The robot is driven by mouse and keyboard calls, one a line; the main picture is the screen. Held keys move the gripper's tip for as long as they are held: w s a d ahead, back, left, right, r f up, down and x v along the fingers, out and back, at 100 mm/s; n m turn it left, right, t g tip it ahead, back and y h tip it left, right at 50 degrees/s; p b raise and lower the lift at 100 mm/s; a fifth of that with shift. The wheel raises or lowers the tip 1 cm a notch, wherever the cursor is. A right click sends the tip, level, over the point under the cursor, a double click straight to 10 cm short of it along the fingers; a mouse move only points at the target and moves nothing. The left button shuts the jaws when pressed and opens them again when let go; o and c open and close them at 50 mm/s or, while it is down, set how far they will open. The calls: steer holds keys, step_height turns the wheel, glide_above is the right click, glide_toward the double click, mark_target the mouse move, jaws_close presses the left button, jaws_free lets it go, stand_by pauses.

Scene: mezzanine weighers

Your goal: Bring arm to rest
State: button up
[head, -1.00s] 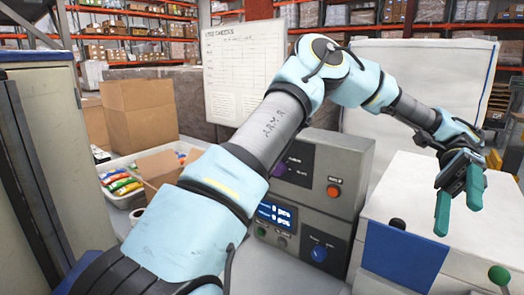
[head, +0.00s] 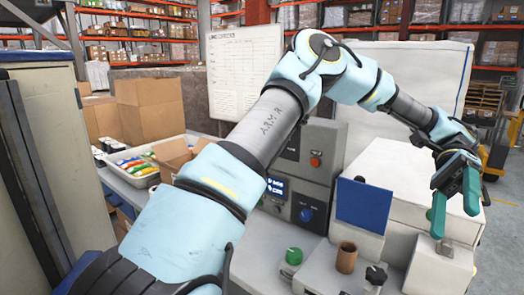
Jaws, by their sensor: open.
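My arm (head: 270,128) reaches from the lower left up over the worktop and bends down at the right. My gripper (head: 455,212) has two green fingers that hang downward and stand apart with nothing between them. It is in front of and above the white box-shaped machine (head: 400,180) with a blue panel (head: 365,205). The fingertips overlap a small metal fitting on a white block (head: 442,262) in the picture; I cannot tell whether they touch it.
A grey control unit (head: 325,140) with a red button and a blue knob stands behind my arm. A brown cup (head: 346,257), a green knob (head: 294,257) and a black knob (head: 376,274) are at the front. A tray (head: 140,178) of colourful packets and cardboard boxes (head: 148,107) stand left.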

steer(key=w+a+f+n+t+h+b, duration=0.3)
steer(key=w+a+f+n+t+h, duration=0.4)
steer(key=w+a+f+n, duration=0.75)
steer(key=w+a+f+n+t+h+b, duration=0.1)
steer(key=w+a+n+t, duration=0.1)
steer(key=a, duration=0.8)
steer(key=w+a+f+n+t+h+b, duration=0.1)
steer(key=w+a+f+n+t, duration=0.1)
steer(key=a, duration=0.9)
steer(key=n+t, duration=0.1)
steer(key=t, duration=0.1)
steer(key=shift+a+f+t+h, duration=0.15)
steer(key=shift+a+t+h, duration=0.15)
steer(key=shift+t, duration=0.1)
